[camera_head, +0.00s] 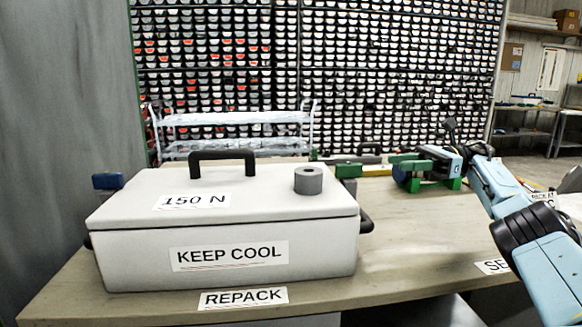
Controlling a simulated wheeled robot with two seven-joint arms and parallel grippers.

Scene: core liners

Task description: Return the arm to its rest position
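My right arm comes in from the right edge. Its gripper (418,167) is over the far right part of the table, close to green blocks and a dark bar. At this size I cannot tell its fingers from the green parts, nor whether they are open or shut. My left arm and gripper are not visible. A white lidded box (130,253) marked "KEEP COOL" and "150 N" stands on the left of the table (400,262), lid down. A short grey cylinder with a hole (308,183) stands upright on its lid, apart from my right gripper.
The box has a black top handle (222,154). A dark blue block (107,181) shows behind its left end. A green block (348,170) lies behind its right end. The table's front middle right is clear.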

